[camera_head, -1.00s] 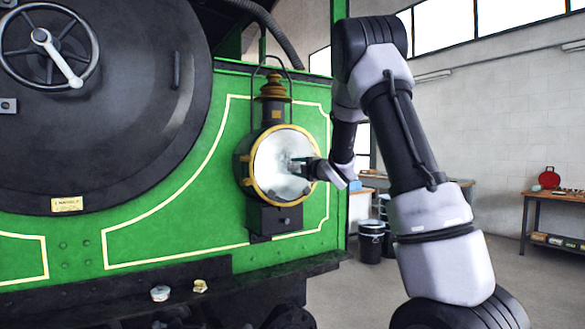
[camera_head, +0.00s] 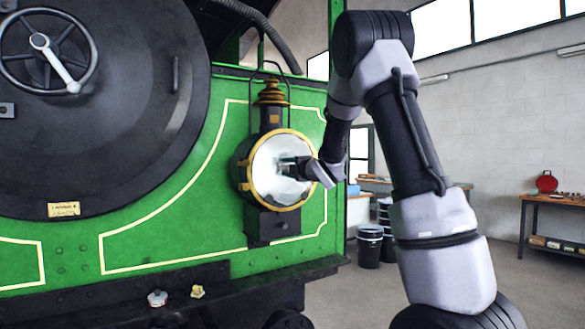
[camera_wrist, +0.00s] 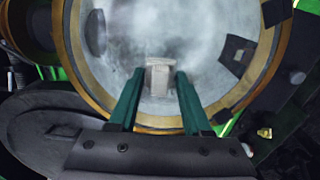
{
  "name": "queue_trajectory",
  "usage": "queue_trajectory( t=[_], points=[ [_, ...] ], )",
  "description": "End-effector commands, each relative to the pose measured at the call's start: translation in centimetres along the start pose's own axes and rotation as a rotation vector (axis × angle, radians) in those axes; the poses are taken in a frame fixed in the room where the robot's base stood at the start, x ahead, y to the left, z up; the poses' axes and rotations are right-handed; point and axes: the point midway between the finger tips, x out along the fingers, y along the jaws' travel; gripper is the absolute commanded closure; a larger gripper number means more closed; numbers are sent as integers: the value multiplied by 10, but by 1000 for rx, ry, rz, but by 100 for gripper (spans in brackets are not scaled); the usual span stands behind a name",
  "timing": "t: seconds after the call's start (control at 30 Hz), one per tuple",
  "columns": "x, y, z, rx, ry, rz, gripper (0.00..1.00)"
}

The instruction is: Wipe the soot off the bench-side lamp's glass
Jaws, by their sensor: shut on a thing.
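A round lamp (camera_head: 243,170) with a brass rim and a copper-coloured chimney cap is mounted on the green front plate. Its pale glass (camera_head: 266,185) faces me and has cloudy grey smears. In the wrist view the glass (camera_wrist: 200,35) looks hazy, with grey streaks across its upper part. My gripper (camera_head: 290,166) is at the middle of the glass. Its green fingers (camera_wrist: 158,82) are shut on a small pale grey block or pad (camera_wrist: 158,74). The pad is in front of the lower glass; I cannot tell whether it touches.
A dark boiler door with a handwheel (camera_head: 45,58) is left of the lamp. Two small fittings, one white (camera_head: 157,298) and one yellow (camera_head: 197,291), sit on the ledge below. Black bins (camera_head: 370,245) and a workbench (camera_head: 550,200) stand behind at right.

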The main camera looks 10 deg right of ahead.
Motion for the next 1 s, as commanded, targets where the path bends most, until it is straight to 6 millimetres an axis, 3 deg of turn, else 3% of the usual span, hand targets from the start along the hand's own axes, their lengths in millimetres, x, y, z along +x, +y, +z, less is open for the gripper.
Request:
queue_trajectory(
  t=[0.6, 1.0],
  points=[
    [0, 2, -45, -1, 8, 2, 96],
    [-1, 16, -46, -1, 5, 3, 96]
  ],
)
